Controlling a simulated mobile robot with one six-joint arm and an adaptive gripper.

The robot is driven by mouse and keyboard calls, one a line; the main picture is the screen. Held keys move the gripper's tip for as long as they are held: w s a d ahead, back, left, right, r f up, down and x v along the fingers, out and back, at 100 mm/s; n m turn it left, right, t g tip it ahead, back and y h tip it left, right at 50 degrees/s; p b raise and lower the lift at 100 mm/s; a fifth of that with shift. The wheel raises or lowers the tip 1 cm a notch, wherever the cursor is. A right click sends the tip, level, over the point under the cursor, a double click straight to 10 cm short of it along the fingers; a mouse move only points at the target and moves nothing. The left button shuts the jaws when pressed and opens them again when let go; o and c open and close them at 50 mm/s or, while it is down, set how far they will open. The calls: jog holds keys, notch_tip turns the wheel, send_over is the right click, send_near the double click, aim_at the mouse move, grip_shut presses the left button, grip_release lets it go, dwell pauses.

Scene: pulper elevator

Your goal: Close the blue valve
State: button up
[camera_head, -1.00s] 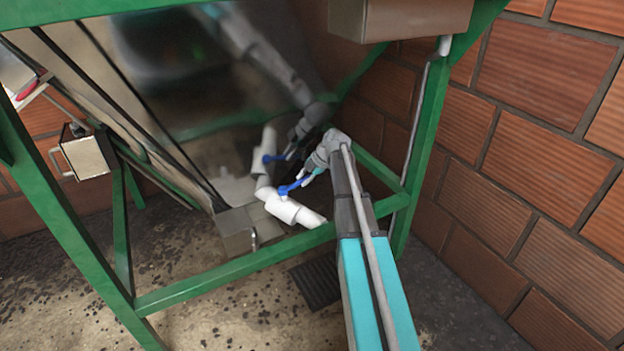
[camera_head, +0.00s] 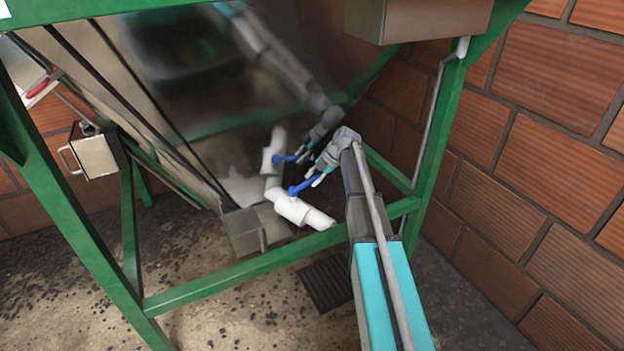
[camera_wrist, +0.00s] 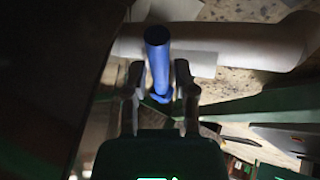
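The blue valve handle (camera_head: 305,186) is a short lever on a white pipe (camera_head: 291,207) low inside the green frame. It slants up to the right from the pipe, towards my gripper (camera_head: 321,173). In the wrist view the blue handle (camera_wrist: 158,62) stands between the two fingers of my gripper (camera_wrist: 158,80), with a dark gap on each side. The fingers are apart, and I see no clear contact. The white pipe (camera_wrist: 240,45) crosses behind the handle in that view. The gripper's small fingers are hard to make out in the head view.
A green frame bar (camera_head: 270,264) runs in front of the pipe, below my arm. A shiny metal panel (camera_head: 190,80) behind mirrors the arm and valve. A brick wall (camera_head: 530,170) stands at right. A grey metal box (camera_head: 245,232) sits left of the pipe.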

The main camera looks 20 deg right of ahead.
jog(key=shift+o, duration=0.7)
jog(key=shift+a, duration=0.1)
jog(key=c, duration=0.4)
jog(key=shift+s+r+m+p, duration=0.2)
jog(key=shift+m+p, duration=0.1)
grip_shut()
jog(key=s+r+m+p, duration=0.1)
jog(key=m, duration=0.1)
jog(key=s+d+m+p, duration=0.1)
jog(key=shift+r+m+t+h, duration=0.3)
jog(key=shift+r+m+h, duration=0.1)
jog(key=s+d+r+m+h+p, duration=0.1)
jog(key=s+d+r+m+p, duration=0.1)
jog(key=m, duration=0.5)
jog(key=s+d+r+m+t+h+p, duration=0.1)
jog(key=s+r+m+h+p, duration=0.1)
jog(key=s+r+m+p, duration=0.2)
jog(key=shift+s+d+r+m+h+p, duration=0.35)
jog(key=shift+m+p, duration=0.55)
jog(key=shift+m, duration=1)
jog(key=shift+f, duration=0.1)
